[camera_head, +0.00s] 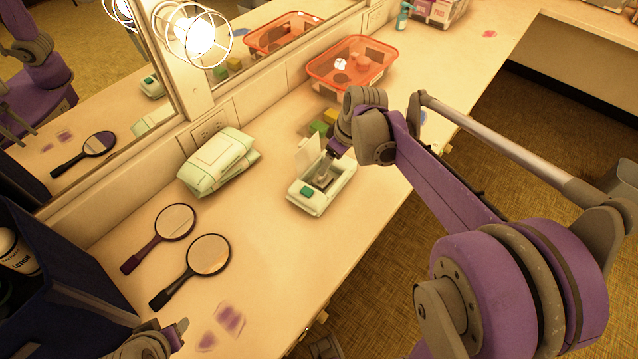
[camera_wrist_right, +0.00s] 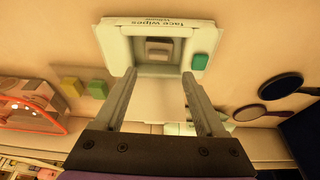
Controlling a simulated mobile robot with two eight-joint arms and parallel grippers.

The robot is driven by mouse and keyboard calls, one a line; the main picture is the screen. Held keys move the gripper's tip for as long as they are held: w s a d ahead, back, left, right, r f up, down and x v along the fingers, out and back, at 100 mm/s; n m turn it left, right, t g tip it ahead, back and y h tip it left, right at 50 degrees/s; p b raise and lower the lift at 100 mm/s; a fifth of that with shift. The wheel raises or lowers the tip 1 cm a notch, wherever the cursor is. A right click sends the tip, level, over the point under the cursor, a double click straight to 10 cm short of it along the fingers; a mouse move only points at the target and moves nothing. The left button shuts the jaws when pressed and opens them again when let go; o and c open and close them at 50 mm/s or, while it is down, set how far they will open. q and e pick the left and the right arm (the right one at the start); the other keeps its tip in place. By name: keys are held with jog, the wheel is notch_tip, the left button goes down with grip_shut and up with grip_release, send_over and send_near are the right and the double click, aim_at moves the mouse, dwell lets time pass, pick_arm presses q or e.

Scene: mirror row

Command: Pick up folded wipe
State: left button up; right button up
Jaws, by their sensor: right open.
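A pale mint tub (camera_head: 309,203), labelled "face wipes" in the right wrist view (camera_wrist_right: 117,45), stands open on the counter with its lid (camera_head: 307,153) raised. A small greyish piece (camera_wrist_right: 158,49) shows inside its opening, probably the folded wipe; in the head view it is mostly hidden by my gripper. My right gripper (camera_head: 326,170) reaches down at the tub. Its fingers (camera_wrist_right: 159,80) are apart with nothing gripped between them, the tips near the opening. My left gripper (camera_head: 178,334) is only partly in view at the bottom left; its jaws are unclear.
Mint wipe packs (camera_head: 217,160) lie left of the tub, by the mirror wall. Two hand mirrors (camera_head: 209,254) (camera_head: 175,222) lie nearer. Green (camera_head: 319,128) and yellow (camera_head: 331,115) blocks and an orange basket (camera_head: 376,72) are behind. A dark blue bin (camera_head: 60,290) stands at left.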

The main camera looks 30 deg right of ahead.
jog(key=x, duration=0.9)
jog(key=shift+w+f+b, duration=0.1)
jog(key=shift+f+b, duration=0.25)
jog(key=shift+f, duration=0.05)
jog(key=c, duration=1.1)
notch_tip(320, 180, up, 10)
jog(key=shift+r+p, duration=0.1)
jog(key=shift+p, duration=0.4)
jog(key=o, duration=0.8)
jog(key=c, duration=0.6)
